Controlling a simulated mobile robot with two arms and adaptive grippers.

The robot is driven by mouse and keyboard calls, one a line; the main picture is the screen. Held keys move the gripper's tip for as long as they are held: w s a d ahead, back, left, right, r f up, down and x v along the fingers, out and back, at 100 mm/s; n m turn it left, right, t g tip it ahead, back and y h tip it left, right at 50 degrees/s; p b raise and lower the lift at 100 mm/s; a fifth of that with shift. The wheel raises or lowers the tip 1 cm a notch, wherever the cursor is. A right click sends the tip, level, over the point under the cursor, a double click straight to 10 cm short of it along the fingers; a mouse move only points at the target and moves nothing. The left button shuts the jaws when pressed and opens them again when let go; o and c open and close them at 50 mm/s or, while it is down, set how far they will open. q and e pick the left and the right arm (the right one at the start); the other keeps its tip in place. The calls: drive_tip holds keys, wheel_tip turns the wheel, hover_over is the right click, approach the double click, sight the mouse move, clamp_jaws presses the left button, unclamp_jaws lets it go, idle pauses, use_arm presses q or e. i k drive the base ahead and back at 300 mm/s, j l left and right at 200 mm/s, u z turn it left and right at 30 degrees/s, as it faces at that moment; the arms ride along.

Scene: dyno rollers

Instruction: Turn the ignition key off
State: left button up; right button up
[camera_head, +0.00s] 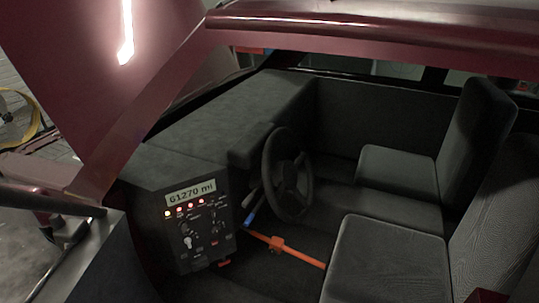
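The control panel (222,222) stands at the left of the steering wheel, inside the open side of a dark red vehicle. A small pale, key-like part (188,242) sits at the panel's lower left and may be the ignition key. It is too small to tell its turned position. I cannot make out either of my grippers in the head view.
A black steering wheel (287,174) is right of the panel. An orange bar (299,254) crosses the floor, with a small blue part (249,215) near it. Dark seats (381,257) fill the right side. The red door frame (150,112) borders the opening on the left.

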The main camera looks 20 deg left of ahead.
sight(183, 224)
drive_tip(key=u, duration=1.15)
